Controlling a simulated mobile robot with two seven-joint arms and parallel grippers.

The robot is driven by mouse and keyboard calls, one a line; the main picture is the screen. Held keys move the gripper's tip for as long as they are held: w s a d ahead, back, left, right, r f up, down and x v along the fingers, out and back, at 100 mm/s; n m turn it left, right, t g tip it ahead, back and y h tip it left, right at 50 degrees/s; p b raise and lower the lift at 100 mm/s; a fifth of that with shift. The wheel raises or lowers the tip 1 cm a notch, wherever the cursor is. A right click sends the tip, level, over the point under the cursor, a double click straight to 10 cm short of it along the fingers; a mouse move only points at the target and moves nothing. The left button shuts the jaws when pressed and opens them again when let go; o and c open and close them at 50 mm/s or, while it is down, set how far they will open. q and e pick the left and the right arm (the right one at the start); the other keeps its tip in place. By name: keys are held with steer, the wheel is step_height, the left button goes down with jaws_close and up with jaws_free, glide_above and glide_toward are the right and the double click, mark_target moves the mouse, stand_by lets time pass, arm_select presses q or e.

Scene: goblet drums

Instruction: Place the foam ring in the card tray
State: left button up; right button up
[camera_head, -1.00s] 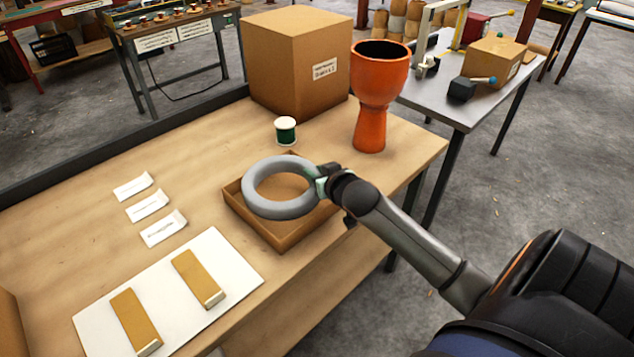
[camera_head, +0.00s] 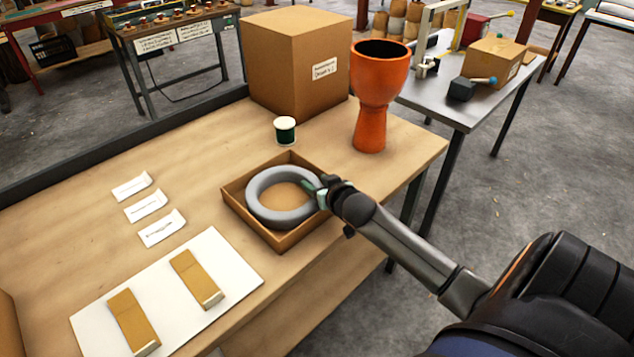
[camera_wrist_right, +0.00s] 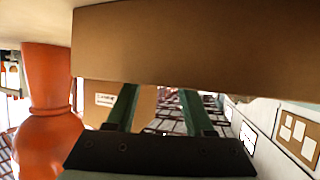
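The grey foam ring (camera_head: 256,186) lies flat within the walls of the shallow brown card tray (camera_head: 243,221) in the head view. Whether it rests fully on the tray floor is hard to tell. My right gripper (camera_head: 316,192) is at the ring's right side, over the tray's right edge. Its fingers stand apart in the right wrist view (camera_wrist_right: 158,105), but a brown card wall (camera_wrist_right: 200,40) fills the top there and hides the tips. I cannot tell if they still grip the ring. My left gripper is not in view.
A green-and-white spool (camera_head: 285,131) stands behind the tray. A large cardboard box (camera_head: 295,70) and an orange goblet drum (camera_head: 372,100) stand at the back. White labels (camera_head: 146,205) and a white board (camera_head: 225,260) with two tan strips lie left.

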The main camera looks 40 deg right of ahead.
steer(key=shift+o, duration=0.3)
steer(key=shift+r, duration=0.15)
steer(key=p+v, duration=0.1)
steer(key=v, duration=1.1)
steer(key=shift+p, duration=0.3)
